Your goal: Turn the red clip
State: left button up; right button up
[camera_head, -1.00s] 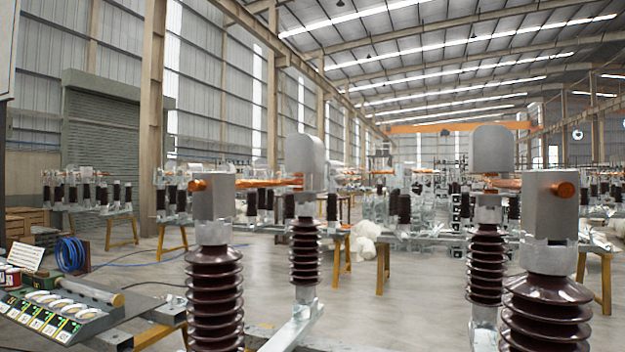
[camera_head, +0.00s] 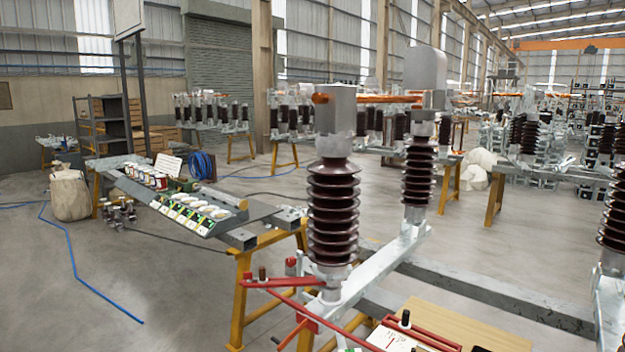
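Several red metal parts show at the bottom centre, beside the foot of the nearer brown insulator (camera_head: 333,205). One is a flat red bar (camera_head: 283,282) with a dark peg standing on it. A longer red bar (camera_head: 310,310) slants below it, and a red frame (camera_head: 415,335) lies near the bottom edge by a white labelled plate (camera_head: 392,338). I cannot tell which of these red parts is the clip. Neither of my grippers is in view.
A grey bench (camera_head: 225,218) with several gauges and jars stands left of the insulator on yellow legs. Galvanized beams (camera_head: 490,293) run to the right. A wooden board (camera_head: 455,325) lies at the bottom. A blue hose (camera_head: 72,255) crosses the open floor at left.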

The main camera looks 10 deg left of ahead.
aim_at(246, 275)
jog(key=i+j, duration=0.15)
jog(key=j, duration=0.2)
jog(key=i+j+z, duration=0.1)
jog(key=j, duration=0.3)
jog(key=i+j, duration=0.2)
jog(key=j, duration=0.15)
jog(key=i+j+z, duration=0.1)
jog(key=j, duration=0.3)
